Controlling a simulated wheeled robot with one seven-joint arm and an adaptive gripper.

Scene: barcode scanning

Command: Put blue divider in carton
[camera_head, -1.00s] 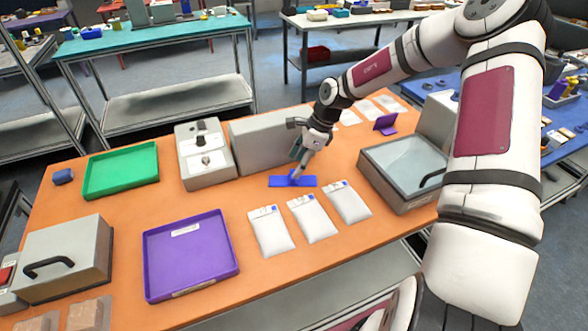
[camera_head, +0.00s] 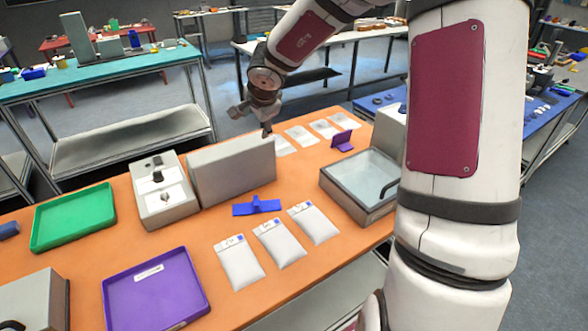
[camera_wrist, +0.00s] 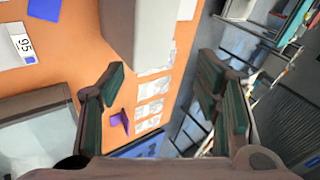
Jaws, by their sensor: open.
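The blue divider (camera_head: 257,206) lies on the orange table in front of a long grey box (camera_head: 232,172), with a small part sticking up from its flat base. A blue piece that looks like it (camera_wrist: 45,8) shows at the top left edge of the wrist view. My gripper (camera_head: 267,128) is raised above the table near the grey box's right end, well apart from the divider. In the wrist view my gripper (camera_wrist: 162,85) has its two fingers wide apart with nothing held between them. I cannot tell for sure which container is the carton.
White packets (camera_head: 279,243) lie in front of the divider. A purple tray (camera_head: 155,312) and a green tray (camera_head: 72,218) are at the left. A lidded grey case (camera_head: 338,185) stands at the right. A purple stand (camera_head: 342,141) is behind it.

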